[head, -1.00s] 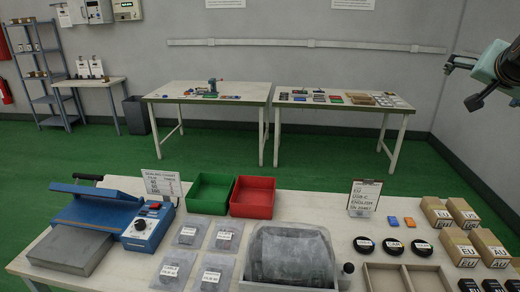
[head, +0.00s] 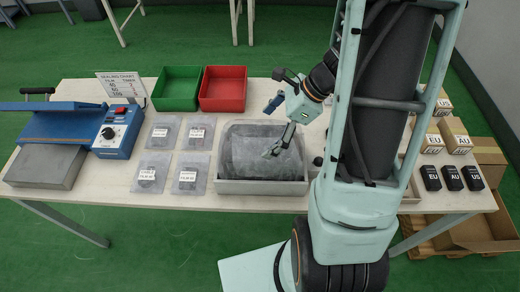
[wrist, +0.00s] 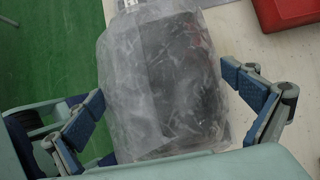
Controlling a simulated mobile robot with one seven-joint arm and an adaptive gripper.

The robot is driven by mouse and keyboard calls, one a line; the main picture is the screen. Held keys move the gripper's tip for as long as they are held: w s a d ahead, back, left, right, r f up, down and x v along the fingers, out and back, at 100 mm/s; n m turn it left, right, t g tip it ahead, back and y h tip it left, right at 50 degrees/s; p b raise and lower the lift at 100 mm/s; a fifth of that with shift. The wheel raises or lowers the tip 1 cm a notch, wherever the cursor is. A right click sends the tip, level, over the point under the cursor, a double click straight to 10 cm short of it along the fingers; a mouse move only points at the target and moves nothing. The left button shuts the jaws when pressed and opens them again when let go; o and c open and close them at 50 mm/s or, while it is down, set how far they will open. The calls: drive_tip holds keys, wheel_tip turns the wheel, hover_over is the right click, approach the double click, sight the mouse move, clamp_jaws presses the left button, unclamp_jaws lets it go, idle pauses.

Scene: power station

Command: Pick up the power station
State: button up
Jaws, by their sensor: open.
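A dark, bulky thing in a cloudy clear bag, which I take to be the power station (head: 250,157), lies in a shallow grey tray (head: 262,188) on the table. The wrist view shows the bagged power station (wrist: 165,85) large, wrinkled film over a dark body. My gripper (head: 275,127) hangs over the tray's upper right part in the head view. In the wrist view, my gripper (wrist: 165,95) is open, one blue-padded finger on each side of the bag. I cannot tell whether either finger touches it. Part of the tray's right side is hidden.
A green bin (head: 177,88) and a red bin (head: 223,90) stand behind the tray. Several flat labelled bags (head: 188,172) and a blue sealing machine (head: 117,133) lie to the left. Boxes (head: 453,137) and black packs (head: 453,177) stand to the right, partly behind my arm.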

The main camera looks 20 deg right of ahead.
sight(252, 140)
drive_tip(key=x, duration=0.7)
drive_tip(key=shift+w+a, duration=0.2)
drive_tip(key=shift+a, duration=0.05)
drive_tip(key=shift+r, duration=0.1)
drive_tip(key=shift+c, duration=0.6)
drive_tip(key=c, duration=1.5)
drive_tip(key=shift+w+r, duration=0.1)
drive_tip(key=shift+w, duration=0.05)
drive_tip(key=shift+c, duration=0.7)
drive_tip(key=shift+r, duration=0.1)
